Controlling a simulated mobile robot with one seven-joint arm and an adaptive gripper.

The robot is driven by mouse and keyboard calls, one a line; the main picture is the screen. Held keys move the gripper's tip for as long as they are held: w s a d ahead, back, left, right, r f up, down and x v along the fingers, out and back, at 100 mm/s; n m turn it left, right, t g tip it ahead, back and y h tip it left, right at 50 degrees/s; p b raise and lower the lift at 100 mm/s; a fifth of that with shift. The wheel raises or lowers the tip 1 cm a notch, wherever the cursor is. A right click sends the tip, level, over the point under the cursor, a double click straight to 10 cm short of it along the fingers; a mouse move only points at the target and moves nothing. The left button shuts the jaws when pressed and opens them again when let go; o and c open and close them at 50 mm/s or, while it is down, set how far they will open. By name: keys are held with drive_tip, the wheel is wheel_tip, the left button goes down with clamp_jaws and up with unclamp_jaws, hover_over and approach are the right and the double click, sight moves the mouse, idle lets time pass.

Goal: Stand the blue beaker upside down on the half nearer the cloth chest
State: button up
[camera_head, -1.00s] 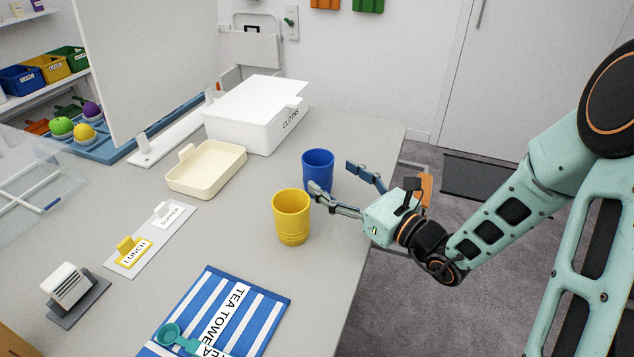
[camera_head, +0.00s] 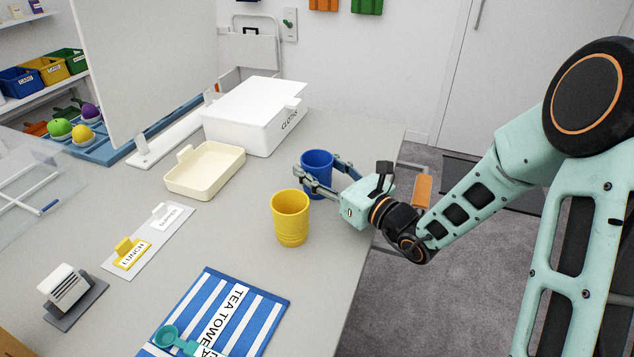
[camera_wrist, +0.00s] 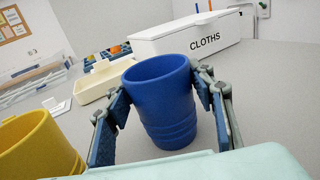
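The blue beaker (camera_head: 317,160) stands upright, mouth up, on the grey table near its right edge. It is in the middle of the wrist view (camera_wrist: 163,105). My gripper (camera_head: 322,172) is open around it, one finger on each side; firm contact is not visible. The white chest marked CLOTHS (camera_head: 250,118) stands behind the beaker, to the left in the head view. A yellow beaker (camera_head: 291,220) stands upright just in front of the blue one and shows at the lower left of the wrist view (camera_wrist: 38,148). No halved surface is clearly identifiable.
A cream tray (camera_head: 205,190) lies left of the beakers. A grey strip (camera_head: 150,242) bears a yellow LUNCH sign and a white sign. A striped tea towel (camera_head: 262,310) with a teal utensil (camera_head: 168,338) lies in front. Bare table lies between strip and beakers.

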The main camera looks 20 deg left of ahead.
drive_tip(key=c, duration=0.5)
drive_tip(key=shift+r+p, duration=0.6)
drive_tip(key=shift+r, duration=0.15)
wheel_tip(320, 180, up, 2)
drive_tip(key=shift+r+p, duration=0.1)
drive_tip(key=shift+p, duration=0.75)
drive_tip(key=s+d+r+p, duration=0.2)
drive_tip(key=p, duration=0.1)
drive_tip(key=s+d+r+p, duration=0.2)
drive_tip(key=s+r+p, duration=0.1)
drive_tip(key=s+d+r+p, duration=0.2)
drive_tip(key=r+p, duration=0.1)
drive_tip(key=shift+s+d, duration=0.15)
drive_tip(key=shift+s, duration=0.05)
drive_tip(key=shift+r+p, duration=0.15)
drive_tip(key=shift+p, duration=0.65)
